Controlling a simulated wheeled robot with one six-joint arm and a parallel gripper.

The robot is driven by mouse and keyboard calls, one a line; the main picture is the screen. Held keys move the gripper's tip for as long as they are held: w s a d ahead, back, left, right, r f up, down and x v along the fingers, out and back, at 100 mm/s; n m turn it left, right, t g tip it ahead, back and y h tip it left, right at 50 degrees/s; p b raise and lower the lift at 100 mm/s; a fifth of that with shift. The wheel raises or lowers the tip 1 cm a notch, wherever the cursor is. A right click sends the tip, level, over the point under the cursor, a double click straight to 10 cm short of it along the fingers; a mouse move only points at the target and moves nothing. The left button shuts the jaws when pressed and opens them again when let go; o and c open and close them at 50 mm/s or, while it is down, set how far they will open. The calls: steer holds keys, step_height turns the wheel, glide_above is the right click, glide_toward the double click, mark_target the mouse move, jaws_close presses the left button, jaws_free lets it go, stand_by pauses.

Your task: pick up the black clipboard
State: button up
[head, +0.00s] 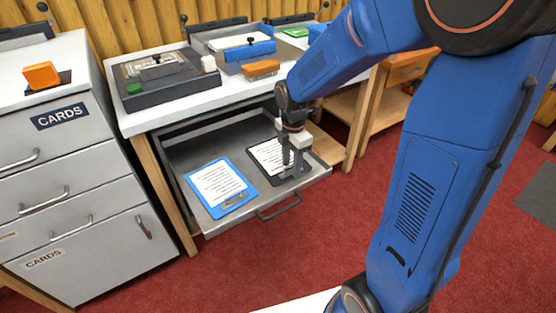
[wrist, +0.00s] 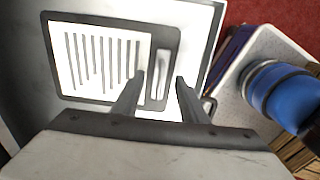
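The black clipboard (head: 262,159) lies flat in the open drawer, on the right, with a white lined sheet on it. My gripper (head: 291,168) points down over its clip end and hides part of it. In the wrist view the black clipboard (wrist: 107,102) lies beneath the fingers, with its metal clip (wrist: 161,60) between and just beyond the fingertips. My gripper (wrist: 160,78) is open, with a clear gap between its fingers. Whether the fingers touch the board cannot be told.
A blue clipboard (head: 240,205) lies left of it in the same drawer (head: 185,157). The bench top (head: 140,122) above holds a dark press, an orange block (head: 262,68) and a blue block. A grey card cabinet (head: 75,150) stands at the left.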

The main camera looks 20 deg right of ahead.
steer(key=shift+f, duration=0.45)
jaws_close()
steer(key=shift+r, duration=0.1)
